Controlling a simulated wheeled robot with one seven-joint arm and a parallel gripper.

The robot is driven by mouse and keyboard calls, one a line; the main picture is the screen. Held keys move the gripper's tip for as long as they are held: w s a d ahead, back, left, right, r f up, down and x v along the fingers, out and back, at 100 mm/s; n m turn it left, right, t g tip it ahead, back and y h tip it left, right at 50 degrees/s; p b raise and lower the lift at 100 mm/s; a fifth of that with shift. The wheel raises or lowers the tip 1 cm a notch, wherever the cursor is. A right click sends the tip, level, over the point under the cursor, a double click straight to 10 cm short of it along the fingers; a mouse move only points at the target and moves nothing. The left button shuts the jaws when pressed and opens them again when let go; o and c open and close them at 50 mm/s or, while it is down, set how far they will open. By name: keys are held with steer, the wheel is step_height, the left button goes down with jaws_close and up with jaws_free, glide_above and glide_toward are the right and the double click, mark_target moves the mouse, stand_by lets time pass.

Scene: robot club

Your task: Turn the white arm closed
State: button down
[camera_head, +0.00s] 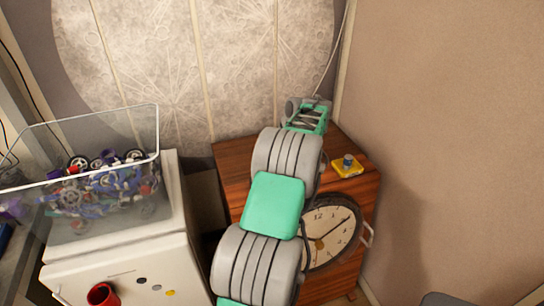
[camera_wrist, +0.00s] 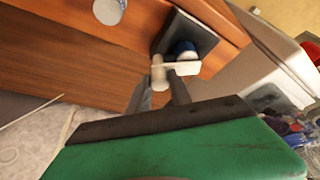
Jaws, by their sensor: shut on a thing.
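In the wrist view, a small fixture stands on the brown wooden top. The fingers partly hide that end. In the head view my gripper's body (camera_head: 306,115) is above the back of the wooden cabinet (camera_head: 232,165); its fingertips and the white arm are hidden there.
A yellow block with a blue knob (camera_head: 347,165) sits on the cabinet's right side. A clock (camera_head: 333,232) leans at its front. At left, a clear bin of parts (camera_head: 100,200) stands on a white cabinet (camera_head: 120,262). A wall closes the right.

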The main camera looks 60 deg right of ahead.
steer(key=shift+d+r+n+y+p, duration=0.1)
steer(key=shift+n+y+p, duration=0.4)
steer(key=shift+n+p, duration=0.6)
steer(key=c, duration=1.2)
jaws_free()
steer(key=p+v, duration=0.1)
steer(key=v, duration=0.6)
steer(key=shift+s+r, duration=0.15)
steer(key=shift+r, duration=0.2)
